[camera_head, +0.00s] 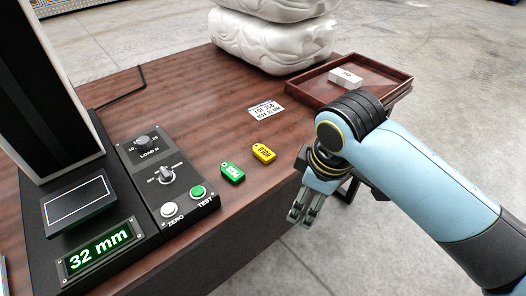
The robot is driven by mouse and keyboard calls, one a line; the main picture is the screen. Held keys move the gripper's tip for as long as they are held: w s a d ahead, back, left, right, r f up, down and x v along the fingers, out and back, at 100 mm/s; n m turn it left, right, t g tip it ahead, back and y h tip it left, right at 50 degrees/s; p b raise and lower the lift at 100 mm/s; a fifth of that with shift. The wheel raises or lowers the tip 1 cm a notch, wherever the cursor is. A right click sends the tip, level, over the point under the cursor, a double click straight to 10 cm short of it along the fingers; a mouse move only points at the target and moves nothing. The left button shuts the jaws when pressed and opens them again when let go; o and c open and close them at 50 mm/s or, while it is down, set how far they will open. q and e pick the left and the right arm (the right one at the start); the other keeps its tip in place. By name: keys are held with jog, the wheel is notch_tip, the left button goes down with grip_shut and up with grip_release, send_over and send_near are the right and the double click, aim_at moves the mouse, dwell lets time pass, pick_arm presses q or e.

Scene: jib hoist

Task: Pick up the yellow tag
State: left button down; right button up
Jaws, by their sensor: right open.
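The yellow tag (263,153) lies flat on the brown wooden table, with dark lettering on it. A green tag (232,173) lies just to its lower left, close but apart. My right gripper (303,217) is open and empty, off the table's right edge, to the lower right of the yellow tag and pointing down. My left gripper is not in view.
A black test device (150,190) with knobs, buttons and a "32 mm" display stands on the left. A white printed card (265,110) lies behind the tags. A red-brown tray (388,84) holding a white block (345,77) and white stacked bags (270,42) are at the back.

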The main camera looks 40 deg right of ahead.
jog(key=w+r+n, duration=0.1)
jog(key=w+n, duration=0.1)
jog(key=w, duration=0.2)
jog(key=w+d+r+n+g, duration=0.1)
jog(key=w+n, duration=0.2)
jog(key=w, duration=0.1)
jog(key=w+r+n, duration=0.1)
jog(key=w+n, duration=0.2)
jog(key=w, duration=0.1)
jog(key=shift+w+d+r, duration=0.3)
jog(key=shift+d, duration=0.05)
jog(key=w+d+r+n+g, duration=0.1)
jog(key=w+r+n, duration=0.2)
jog(key=w+n, duration=0.3)
send_over(263, 151)
jog(key=shift+m+y, duration=0.3)
jog(key=shift+y, duration=0.1)
jog(key=f, duration=0.3)
jog(key=w+f, duration=0.1)
jog(key=f, duration=0.1)
jog(key=shift+d+b, duration=0.3)
jog(key=shift+b, duration=0.05)
jog(key=f, duration=0.3)
jog(key=s+f, duration=0.1)
jog(key=shift+a+f, duration=0.25)
jog(key=shift+a, duration=0.05)
jog(key=shift+f+b, duration=0.3)
jog(key=shift+f, duration=0.05)
jog(key=shift+c, duration=0.2)
